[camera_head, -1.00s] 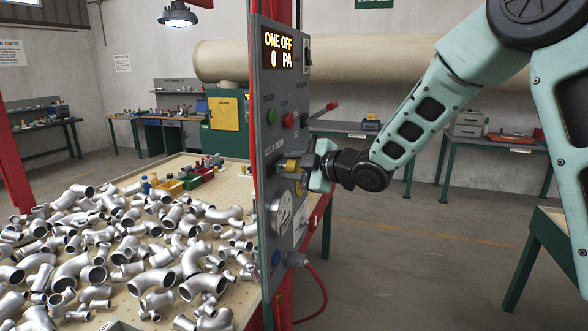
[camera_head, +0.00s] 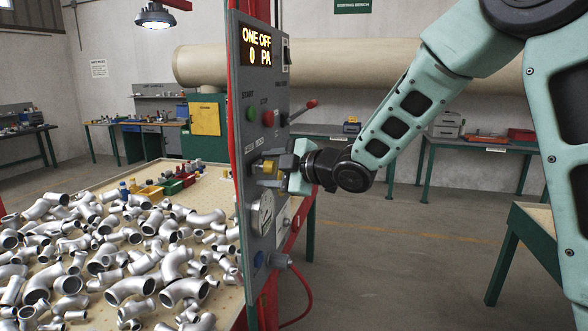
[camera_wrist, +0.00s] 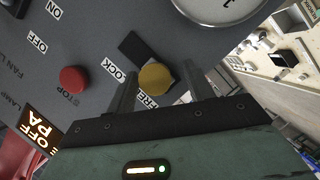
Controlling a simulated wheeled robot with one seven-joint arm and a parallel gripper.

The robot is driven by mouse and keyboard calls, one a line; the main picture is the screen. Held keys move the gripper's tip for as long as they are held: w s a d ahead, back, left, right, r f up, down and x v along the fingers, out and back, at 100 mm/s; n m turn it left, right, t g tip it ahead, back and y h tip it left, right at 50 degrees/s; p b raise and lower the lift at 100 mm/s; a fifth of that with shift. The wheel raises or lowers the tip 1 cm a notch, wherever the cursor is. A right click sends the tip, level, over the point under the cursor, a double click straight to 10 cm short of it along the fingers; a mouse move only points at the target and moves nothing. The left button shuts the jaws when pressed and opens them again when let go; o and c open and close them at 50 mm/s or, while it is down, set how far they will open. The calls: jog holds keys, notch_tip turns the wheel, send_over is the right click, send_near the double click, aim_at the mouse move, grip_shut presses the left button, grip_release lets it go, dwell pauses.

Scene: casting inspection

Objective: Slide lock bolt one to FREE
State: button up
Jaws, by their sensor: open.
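The lock bolt has a yellow knob (camera_wrist: 157,77) on a dark slot (camera_wrist: 133,45) in a grey panel (camera_wrist: 60,30). In the wrist view the knob is toward the FREE label (camera_wrist: 148,97), with bare slot on the side of the LOCK label (camera_wrist: 114,69). My gripper (camera_wrist: 158,85) is open, its fingers either side of the knob; contact cannot be told. In the head view my gripper (camera_head: 282,168) is at the panel's face beside the yellow knob (camera_head: 269,165), and partly hides the slot.
On the panel are a display (camera_head: 255,50), green button (camera_head: 251,114), red button (camera_head: 267,118) and a gauge (camera_head: 262,215) below the bolt. A red-tipped lever (camera_head: 303,110) sticks out above my gripper. A table of metal pipe fittings (camera_head: 160,265) stands left; open floor lies right.

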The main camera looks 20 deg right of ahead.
jog(key=b+v, duration=0.3)
jog(key=v, duration=1.4)
jog(key=s+a+f+m+g+h+b, duration=0.1)
jog(key=s+a+f+m+g+h, duration=0.1)
jog(key=a+f+m+h, duration=0.3)
jog(key=s+a+f+m+g+h+b, duration=0.1)
jog(key=s+a+f+m+g, duration=0.15)
jog(key=f, duration=0.55)
jog(key=s+a+f+m+g, duration=0.1)
jog(key=s+a+f+g, duration=0.1)
jog(key=s, duration=0.5)
jog(key=s+a+f+m+g+h, duration=0.1)
jog(key=s+a+f+g, duration=0.1)
jog(key=s, duration=0.5)
jog(key=s+a+f+m+g+h+b, duration=0.1)
jog(key=s+a+f+g, duration=0.1)
jog(key=s+f+g, duration=0.2)
jog(key=s+f, duration=0.1)
jog(key=s, duration=0.1)
jog(key=shift+s+f, duration=0.2)
jog(key=shift+s, duration=0.2)
jog(key=shift+a, duration=0.1)
